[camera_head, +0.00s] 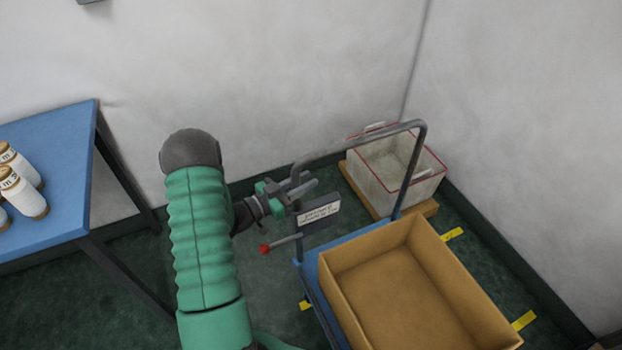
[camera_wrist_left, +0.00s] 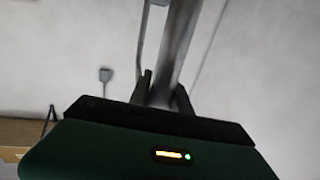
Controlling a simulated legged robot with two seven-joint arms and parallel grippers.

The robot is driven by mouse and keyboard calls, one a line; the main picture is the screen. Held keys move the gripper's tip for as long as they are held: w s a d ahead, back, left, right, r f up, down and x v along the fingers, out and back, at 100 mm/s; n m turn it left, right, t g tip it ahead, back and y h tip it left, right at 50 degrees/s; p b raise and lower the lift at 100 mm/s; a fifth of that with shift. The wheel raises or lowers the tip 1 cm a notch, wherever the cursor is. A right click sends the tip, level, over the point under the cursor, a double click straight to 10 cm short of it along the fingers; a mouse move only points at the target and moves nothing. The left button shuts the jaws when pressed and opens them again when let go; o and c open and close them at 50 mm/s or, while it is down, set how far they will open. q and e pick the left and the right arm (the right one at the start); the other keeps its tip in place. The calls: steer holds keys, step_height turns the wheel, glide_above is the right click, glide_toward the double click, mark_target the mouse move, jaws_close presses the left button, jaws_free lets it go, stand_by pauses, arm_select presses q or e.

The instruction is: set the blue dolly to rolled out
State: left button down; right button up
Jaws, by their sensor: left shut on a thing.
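The blue dolly (camera_head: 310,262) stands on the dark green floor near the room's corner, with a grey push handle (camera_head: 414,160) rising at its far end. An open cardboard box (camera_head: 398,285) sits on its deck. My left gripper (camera_head: 294,188) is shut on the handle's left side, just above a small white label plate (camera_head: 319,212). In the left wrist view the grey handle bar (camera_wrist_left: 178,50) runs up from between the fingers (camera_wrist_left: 163,95). A lever with a red knob (camera_head: 264,249) sticks out to the left below the label. My right gripper is in neither view.
A white bin with a red rim (camera_head: 400,178) stands on a wooden base behind the dolly, close to the walls. A blue table (camera_head: 60,165) with several thread cones (camera_head: 22,163) is at the left. Yellow floor marks (camera_head: 453,234) lie around the dolly.

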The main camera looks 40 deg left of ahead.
arm_select(q)
steer(key=shift+s+a, duration=0.1)
steer(key=shift+a, duration=0.1)
steer(key=c, duration=1.5)
jaws_free()
steer(key=o, duration=0.3)
steer(key=shift+s+a, duration=0.1)
steer(key=shift+s, duration=0.1)
steer(key=shift+w, duration=0.1)
steer(key=s+a, duration=0.3)
steer(key=s, duration=1.3)
steer(key=shift+s+a, duration=0.15)
steer(key=shift+s, duration=0.15)
steer(key=shift+f, duration=0.15)
